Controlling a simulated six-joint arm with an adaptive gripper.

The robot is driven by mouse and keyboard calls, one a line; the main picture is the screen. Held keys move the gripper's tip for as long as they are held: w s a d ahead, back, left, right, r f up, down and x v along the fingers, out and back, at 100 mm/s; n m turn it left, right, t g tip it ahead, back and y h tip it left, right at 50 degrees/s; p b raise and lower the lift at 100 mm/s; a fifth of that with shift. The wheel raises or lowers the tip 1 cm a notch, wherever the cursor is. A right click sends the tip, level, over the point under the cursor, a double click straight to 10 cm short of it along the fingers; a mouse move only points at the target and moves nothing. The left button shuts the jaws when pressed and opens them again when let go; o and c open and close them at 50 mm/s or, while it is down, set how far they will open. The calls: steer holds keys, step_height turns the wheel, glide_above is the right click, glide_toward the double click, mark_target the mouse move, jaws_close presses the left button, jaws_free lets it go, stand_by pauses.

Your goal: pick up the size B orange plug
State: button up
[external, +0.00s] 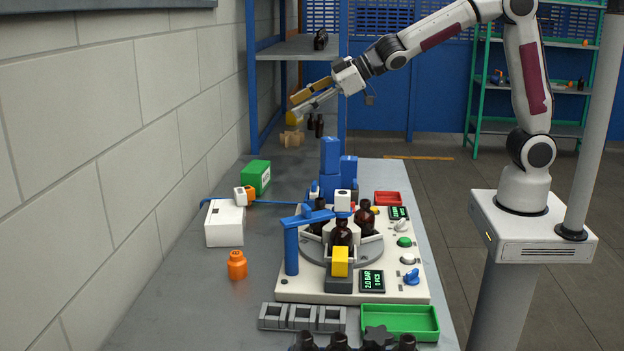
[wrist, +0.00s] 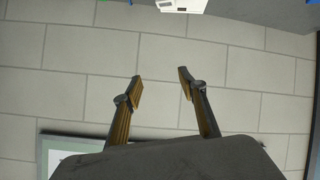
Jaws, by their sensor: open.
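An orange plug-like piece (external: 237,266) with a narrower top stands upright on the grey table, left of the white machine base. Its size marking cannot be read. My gripper (external: 297,104) is high above the far end of the table, up and to the right of the orange piece and well apart from it. In the wrist view my gripper (wrist: 160,82) is open and empty, facing the block wall. The orange piece is not visible in the wrist view.
A white box (external: 225,224), a green box (external: 256,177) and a blue post-and-arm (external: 291,248) stand near the orange piece. Brown bottles (external: 341,235) sit on the round turntable. Grey holders (external: 302,318) and a green tray (external: 400,321) lie in front. The wall runs along the left.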

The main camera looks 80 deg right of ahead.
steer(key=w+a+f+n+y, duration=0.4)
steer(key=w+a+f+y, duration=0.1)
steer(key=w+a+f, duration=0.6)
steer(key=n+g+y, duration=0.3)
steer(key=g+y, duration=0.2)
glide_toward(237, 252)
steer(key=x, duration=0.2)
steer(key=shift+a+f, duration=0.2)
steer(key=shift+f, duration=0.15)
steer(key=shift+x, duration=1.35)
steer(key=shift+a, duration=0.1)
steer(key=shift+x, duration=2.5)
steer(key=shift+w+r, duration=0.1)
steer(key=shift+r, duration=0.1)
